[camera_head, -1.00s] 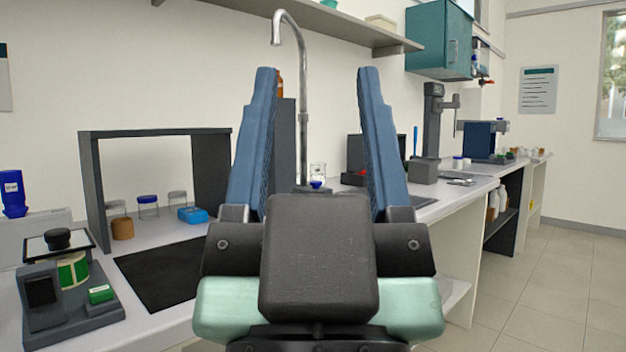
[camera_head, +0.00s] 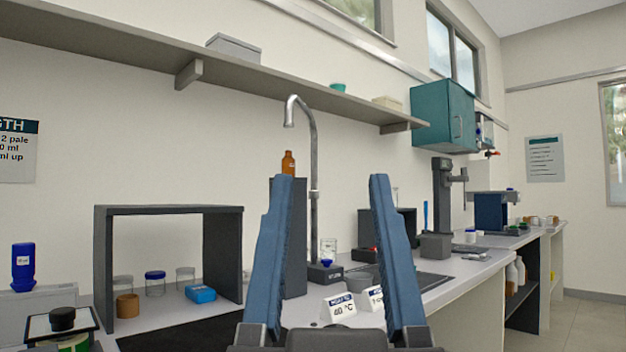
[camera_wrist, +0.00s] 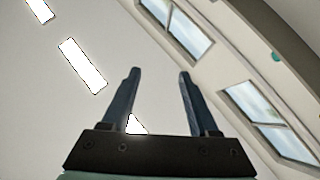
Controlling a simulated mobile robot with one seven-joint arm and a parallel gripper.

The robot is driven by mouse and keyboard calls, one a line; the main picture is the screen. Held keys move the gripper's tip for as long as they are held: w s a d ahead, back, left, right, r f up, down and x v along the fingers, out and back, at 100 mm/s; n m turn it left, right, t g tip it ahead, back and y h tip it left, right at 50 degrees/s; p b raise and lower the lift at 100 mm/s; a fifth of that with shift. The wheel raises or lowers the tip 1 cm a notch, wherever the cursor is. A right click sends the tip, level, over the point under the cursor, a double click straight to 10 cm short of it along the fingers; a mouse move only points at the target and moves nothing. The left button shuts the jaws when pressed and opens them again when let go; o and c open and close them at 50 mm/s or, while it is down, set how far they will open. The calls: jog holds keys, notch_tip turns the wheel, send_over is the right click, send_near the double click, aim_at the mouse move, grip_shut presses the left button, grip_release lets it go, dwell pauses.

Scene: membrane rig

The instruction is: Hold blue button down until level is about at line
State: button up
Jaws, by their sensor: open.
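A small blue button-like part (camera_head: 326,263) sits on a low dark base (camera_head: 325,273) at the foot of the grey gooseneck tap (camera_head: 314,150) in the head view. A clear beaker (camera_head: 328,246) shows just behind it; no level or line can be made out on it. My gripper (camera_head: 332,178) is open and empty, its two blue fingers pointing up, in front of the counter. The blue part shows between the fingers, apart from them. In the wrist view my gripper (camera_wrist: 160,72) points at the ceiling and windows, and no button is visible there.
Label cards (camera_head: 340,308) stand on the counter between the fingers. A dark frame stand (camera_head: 168,210) with jars is at left. A dark column (camera_head: 293,240) with a brown bottle (camera_head: 288,162) stands by the tap. A shelf (camera_head: 240,75) runs above.

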jog(key=shift+c, duration=0.3)
jog(key=shift+r, duration=0.1)
jog(key=shift+c, duration=1.2)
jog(key=shift+r+p, duration=0.3)
jog(key=shift+p, duration=0.1)
jog(key=shift+c, duration=1.3)
notch_tip(320, 180, up, 3)
jog(key=p, duration=0.2)
jog(key=shift+f+p, duration=0.15)
jog(key=shift+p, duration=0.2)
grip_shut()
notch_tip(320, 180, up, 32)
jog(key=p, duration=3.2)
